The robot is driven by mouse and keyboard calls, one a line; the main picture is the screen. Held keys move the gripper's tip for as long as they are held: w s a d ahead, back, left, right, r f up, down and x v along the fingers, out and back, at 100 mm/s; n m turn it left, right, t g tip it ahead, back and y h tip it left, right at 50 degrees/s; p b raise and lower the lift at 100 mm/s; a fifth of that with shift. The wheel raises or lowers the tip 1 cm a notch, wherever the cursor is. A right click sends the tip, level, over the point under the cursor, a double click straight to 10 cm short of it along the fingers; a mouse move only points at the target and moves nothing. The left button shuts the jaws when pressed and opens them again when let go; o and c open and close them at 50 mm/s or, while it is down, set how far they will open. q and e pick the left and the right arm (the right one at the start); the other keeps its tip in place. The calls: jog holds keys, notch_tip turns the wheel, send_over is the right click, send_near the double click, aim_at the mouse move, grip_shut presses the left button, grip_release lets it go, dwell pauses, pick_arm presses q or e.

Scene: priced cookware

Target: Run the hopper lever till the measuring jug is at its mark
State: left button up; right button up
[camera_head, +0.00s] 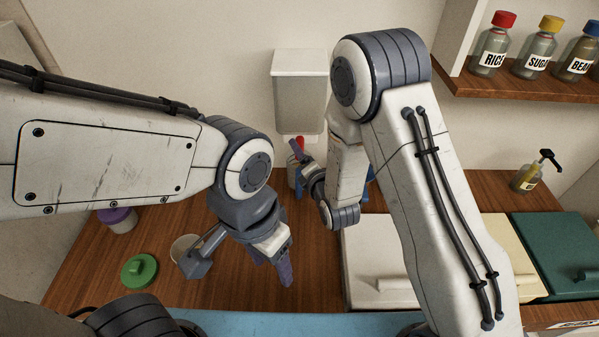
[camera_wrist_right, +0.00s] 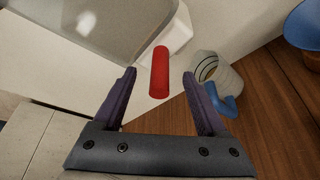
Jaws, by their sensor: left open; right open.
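The pale hopper (camera_head: 300,95) hangs on the back wall. Its red lever (camera_head: 300,142) sticks out below and shows clearly in the right wrist view (camera_wrist_right: 159,72). My right gripper (camera_head: 301,164) is open at the hopper; in its wrist view the lever lies between and just beyond the fingertips (camera_wrist_right: 163,80). I cannot tell whether either finger touches it. A pale jug with a dark ring and a blue handle (camera_wrist_right: 215,78) stands below, beside the right finger; its fill level is not readable. My left gripper (camera_head: 284,272) is open and empty over the counter's front.
A white cup (camera_head: 185,247), a green lid (camera_head: 139,271) and a purple-lidded container (camera_head: 118,220) stand at left. White, cream and green boxes (camera_head: 565,250) fill the right. A pump bottle (camera_head: 526,178) stands behind them. Labelled jars (camera_head: 491,50) line the shelf.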

pick_arm(q)
jog(key=shift+f+b, duration=0.3)
jog(key=shift+f, duration=0.05)
pick_arm(e)
jog(key=v, duration=0.5)
